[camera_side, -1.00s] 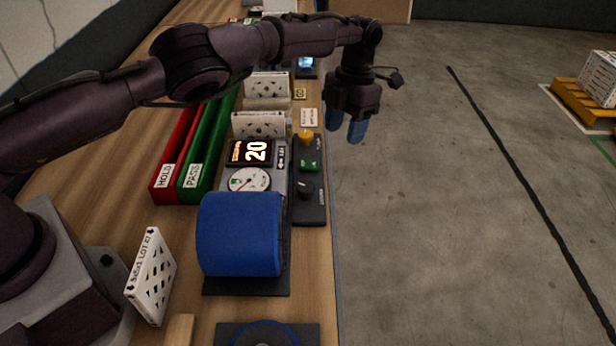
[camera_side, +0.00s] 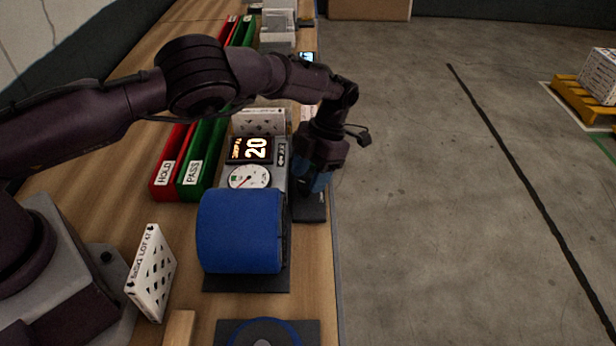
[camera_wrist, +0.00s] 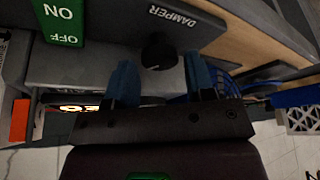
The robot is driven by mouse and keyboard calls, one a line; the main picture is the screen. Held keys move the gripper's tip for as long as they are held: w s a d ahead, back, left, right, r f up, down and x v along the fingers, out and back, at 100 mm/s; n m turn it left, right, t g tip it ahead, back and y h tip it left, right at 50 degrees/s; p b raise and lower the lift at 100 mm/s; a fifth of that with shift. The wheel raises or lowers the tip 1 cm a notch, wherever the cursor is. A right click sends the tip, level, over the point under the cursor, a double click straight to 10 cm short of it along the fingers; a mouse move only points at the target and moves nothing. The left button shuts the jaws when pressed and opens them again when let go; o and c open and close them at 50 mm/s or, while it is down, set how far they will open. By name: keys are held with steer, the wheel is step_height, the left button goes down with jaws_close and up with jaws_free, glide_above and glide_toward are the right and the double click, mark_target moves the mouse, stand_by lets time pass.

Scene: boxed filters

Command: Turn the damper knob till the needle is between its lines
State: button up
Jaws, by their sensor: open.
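The damper knob (camera_wrist: 158,52) is a black round knob on a grey panel, beside the printed word DAMPER in the wrist view. My gripper (camera_wrist: 160,85) is open, with one blue finger on each side of the knob in that view; I cannot tell whether either finger touches it. In the side view my gripper (camera_side: 312,185) is over the dark control panel (camera_side: 309,212) and hides the knob. The white round gauge (camera_side: 249,177) is left of it, with a thin needle; its exact place against the lines is too small to tell.
A lit display reading 20 (camera_side: 249,149) stands behind the gauge. A blue drum (camera_side: 240,232) is in front of it. Red (camera_side: 170,165) and green (camera_side: 197,165) trays lie left. A green ON/OFF switch (camera_wrist: 62,20) is near the knob. The bench edge is just right of the panel.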

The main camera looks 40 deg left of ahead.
steer(key=shift+s+f, duration=0.25)
steer(key=shift+f, duration=0.35)
steer(key=c, duration=0.6)
steer(key=m, duration=0.2)
steer(key=m+y, duration=0.1)
steer(key=shift+d+r+m+t, duration=0.1)
steer(key=shift+d+m+t, duration=0.05)
steer(key=shift+m+t, duration=0.2)
steer(key=m+y, duration=0.1)
steer(key=m, duration=0.1)
steer(key=m+t, duration=0.1)
steer(key=m, duration=0.1)
steer(key=shift+m+y, duration=0.35)
steer(key=shift+y, duration=0.05)
